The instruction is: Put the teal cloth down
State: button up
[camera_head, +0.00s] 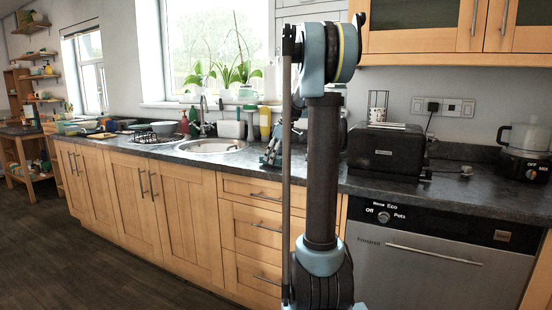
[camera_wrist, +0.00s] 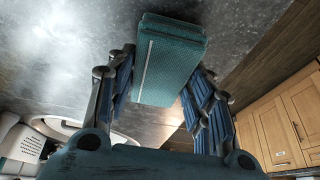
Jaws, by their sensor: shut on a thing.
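The teal cloth (camera_wrist: 170,62) is a folded, textured block with a pale stripe, seen at the top middle of the wrist view. My gripper (camera_wrist: 165,78) is shut on it, with a blue-padded finger on each side. The cloth sticks out beyond the fingers, over the dark grey worktop (camera_wrist: 65,50). I cannot tell whether it touches the worktop. In the head view my gripper (camera_head: 272,153) is at the worktop just right of the round sink, partly behind my arm. The cloth cannot be made out there.
The round sink (camera_head: 212,146) lies left of my gripper, with bottles (camera_head: 265,122) behind it. A black toaster (camera_head: 385,150) stands to the right. Wooden drawers (camera_head: 255,225) and a dishwasher (camera_head: 435,270) are below. Some worktop is bare between the sink and the toaster.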

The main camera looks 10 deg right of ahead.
jog(key=shift+f, duration=0.4)
jog(key=o, duration=1.2)
jog(key=shift+r, duration=0.15)
jog(key=v, duration=1.7)
jog(key=shift+s+d+r, duration=0.2)
